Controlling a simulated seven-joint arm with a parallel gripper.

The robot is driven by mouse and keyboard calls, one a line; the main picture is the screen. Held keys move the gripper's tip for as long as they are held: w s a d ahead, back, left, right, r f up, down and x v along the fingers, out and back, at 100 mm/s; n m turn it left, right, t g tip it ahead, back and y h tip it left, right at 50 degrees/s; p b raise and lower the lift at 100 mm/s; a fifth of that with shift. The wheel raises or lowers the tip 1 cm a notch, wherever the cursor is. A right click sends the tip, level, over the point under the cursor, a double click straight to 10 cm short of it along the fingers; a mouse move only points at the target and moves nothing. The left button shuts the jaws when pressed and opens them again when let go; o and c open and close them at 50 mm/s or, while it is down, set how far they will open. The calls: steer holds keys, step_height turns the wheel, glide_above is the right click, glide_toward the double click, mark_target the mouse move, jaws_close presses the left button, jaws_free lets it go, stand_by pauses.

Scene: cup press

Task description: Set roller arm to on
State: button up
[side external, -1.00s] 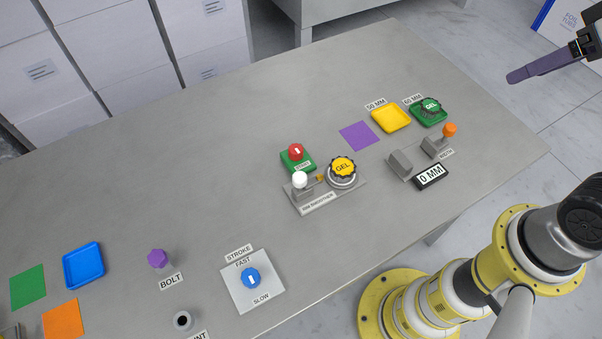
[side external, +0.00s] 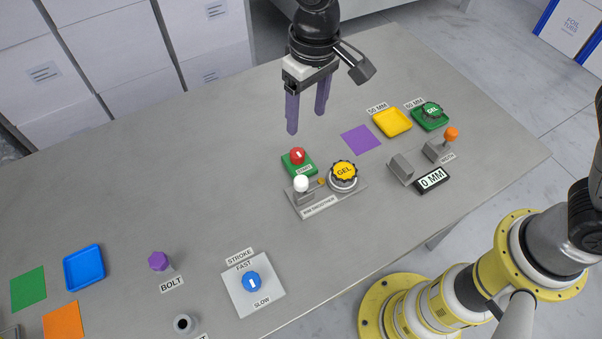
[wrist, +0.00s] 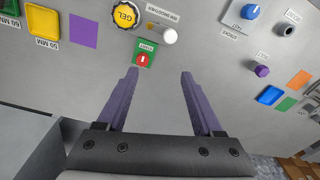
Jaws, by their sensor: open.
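The rim smoother (side external: 325,202) is a grey plate mid-table, carrying a white-ball lever (side external: 302,184) and a round yellow GEL piece (side external: 344,171). No label reading "roller arm" is legible; the lever may be it. A red knob (side external: 297,155) sits on a green base (side external: 311,169) just behind the lever. In the wrist view, the white ball (wrist: 169,36), yellow GEL piece (wrist: 125,14) and red knob (wrist: 142,59) lie beyond the fingertips. My gripper (side external: 307,121) is open and empty, pointing down above the table behind the red knob, touching nothing; it also shows in the wrist view (wrist: 160,74).
At right are a purple square (side external: 361,140), yellow tray (side external: 392,122), green tray (side external: 430,117) and an orange-knob lever (side external: 451,135) near a "0 MM" display (side external: 432,180). At front left are a blue dial (side external: 251,281) and a purple bolt (side external: 158,261). The table's back left is clear.

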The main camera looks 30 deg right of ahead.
mark_target(301, 179)
steer(key=shift+n, duration=0.3)
steer(key=f, duration=0.5)
steer(key=s+a+f, duration=0.1)
steer(key=f, duration=0.5)
steer(key=a+f, duration=0.1)
steer(key=f, duration=0.4)
steer(key=shift+s+f, duration=0.35)
steer(key=shift+s, duration=0.05)
jaws_close()
stand_by(0.4)
